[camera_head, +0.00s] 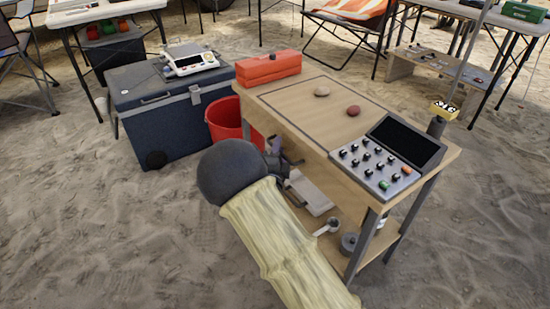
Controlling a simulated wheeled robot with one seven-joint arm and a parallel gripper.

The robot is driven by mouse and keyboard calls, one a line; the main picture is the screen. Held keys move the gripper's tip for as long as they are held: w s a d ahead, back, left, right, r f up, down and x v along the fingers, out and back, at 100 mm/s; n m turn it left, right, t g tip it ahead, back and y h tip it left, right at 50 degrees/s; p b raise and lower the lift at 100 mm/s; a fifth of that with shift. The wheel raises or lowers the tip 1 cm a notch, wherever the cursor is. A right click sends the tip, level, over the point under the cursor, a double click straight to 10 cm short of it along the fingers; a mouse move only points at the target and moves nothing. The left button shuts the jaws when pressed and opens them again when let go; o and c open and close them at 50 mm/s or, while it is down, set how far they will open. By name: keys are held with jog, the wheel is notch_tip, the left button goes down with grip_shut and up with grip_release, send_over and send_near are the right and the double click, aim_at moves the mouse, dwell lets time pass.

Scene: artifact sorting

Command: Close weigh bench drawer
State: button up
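The wooden bench (400,198) stands right of centre, with grey legs and a lower shelf. My arm, with a dark round joint and a pale sleeve, reaches up in front of its left side. My gripper (284,164) is at the bench's front face, mostly hidden behind the dark joint. I cannot tell whether its fingers are open or touch the bench. No drawer stands out clearly from the front face, and part of that face is hidden by my arm. Two stones, one tan (322,91) and one reddish (353,111), lie on the bench top.
A button console (374,168) with a dark screen sits at the bench's right end. An orange case (268,69) lies at its far left. A red bucket (226,118) and a blue cooler (170,120) stand to the left. Open sand lies in front.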

jog(key=s+a+f+p, duration=0.1)
jog(key=s+p, duration=0.5)
jog(key=s, duration=1.1)
jog(key=shift+a+f+p, duration=0.3)
jog(key=shift+a+f, duration=0.05)
jog(key=shift+f, duration=0.3)
